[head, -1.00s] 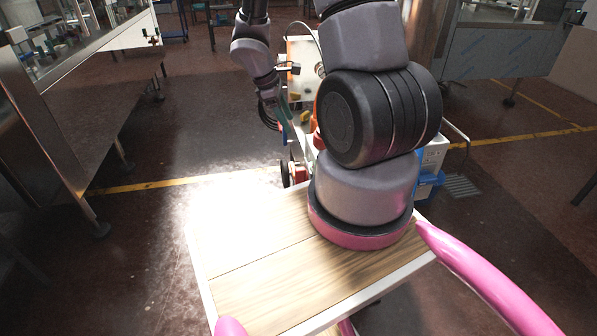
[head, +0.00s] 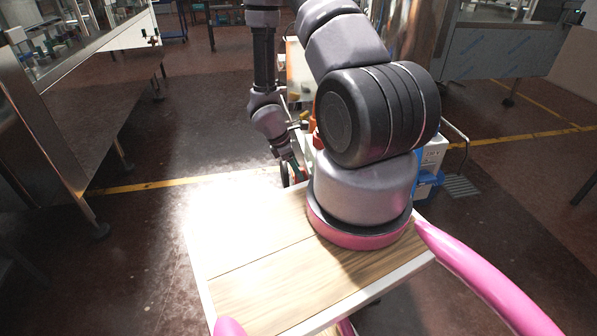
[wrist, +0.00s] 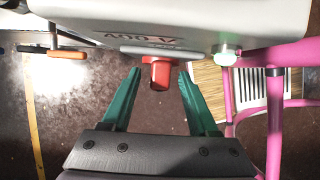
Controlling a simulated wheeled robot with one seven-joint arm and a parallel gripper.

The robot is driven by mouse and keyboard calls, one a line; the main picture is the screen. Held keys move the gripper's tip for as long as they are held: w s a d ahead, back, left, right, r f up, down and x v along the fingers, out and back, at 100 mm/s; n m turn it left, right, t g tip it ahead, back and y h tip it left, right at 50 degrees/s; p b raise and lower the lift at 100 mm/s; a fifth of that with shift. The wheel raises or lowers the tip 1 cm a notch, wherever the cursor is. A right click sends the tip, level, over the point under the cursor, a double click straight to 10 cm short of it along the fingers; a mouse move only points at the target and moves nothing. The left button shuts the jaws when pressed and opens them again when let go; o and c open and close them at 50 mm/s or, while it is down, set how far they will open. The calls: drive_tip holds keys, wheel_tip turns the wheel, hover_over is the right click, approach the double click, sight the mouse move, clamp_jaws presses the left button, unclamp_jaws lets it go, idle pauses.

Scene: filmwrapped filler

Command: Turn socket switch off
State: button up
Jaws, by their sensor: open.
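A pale box (wrist: 240,15) marked "400 V" fills the top of the wrist view. A red switch knob (wrist: 158,76) sticks out from its lower edge. My gripper (wrist: 159,80) is open, with one green finger on each side of the red knob. The fingertips look level with the knob; I cannot tell if either touches it. In the head view my gripper (head: 295,165) is low in front of the machine (head: 434,150), mostly hidden behind my arm. The knob cannot be made out there.
An orange-red handle (wrist: 67,54) is at the left in the wrist view, and a pale round fitting (wrist: 225,55) sits right of the knob. A steel counter (head: 85,120) stands at the left in the head view. Open floor (head: 150,235) lies in between.

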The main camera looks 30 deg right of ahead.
drive_tip(key=shift+d+f, duration=0.25)
drive_tip(key=shift+f, duration=0.35)
clamp_jaws()
